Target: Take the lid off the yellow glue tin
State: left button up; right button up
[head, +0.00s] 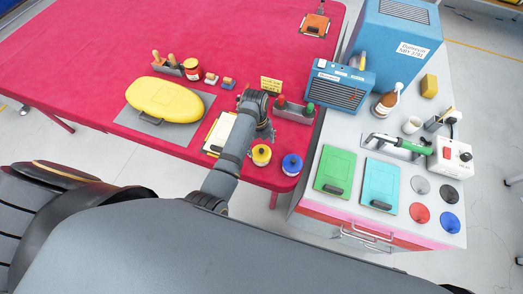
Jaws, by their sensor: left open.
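The yellow glue tin (261,155) stands near the front edge of the pink table, with a small dark knob on its lid. The lid appears to be on the tin. My left gripper (267,132) is open, just behind and above the yellow tin in the picture, and no contact with the tin shows. My left arm crosses the table edge left of the tin. My right gripper is not in view.
A blue tin (292,165) stands just right of the yellow one. A clipboard (219,133) lies partly behind my arm. A grey tool holder (295,110) and a yellow card (271,84) stand behind. The table's far left is clear.

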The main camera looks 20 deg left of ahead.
aim_at(261, 152)
pick_arm(q)
jog(key=shift+s+d+f, duration=0.1)
jog(key=shift+f, duration=1.1)
jog(key=c, duration=1.2)
jog(key=shift+s, duration=0.2)
grip_shut()
jog(key=shift+f, duration=0.1)
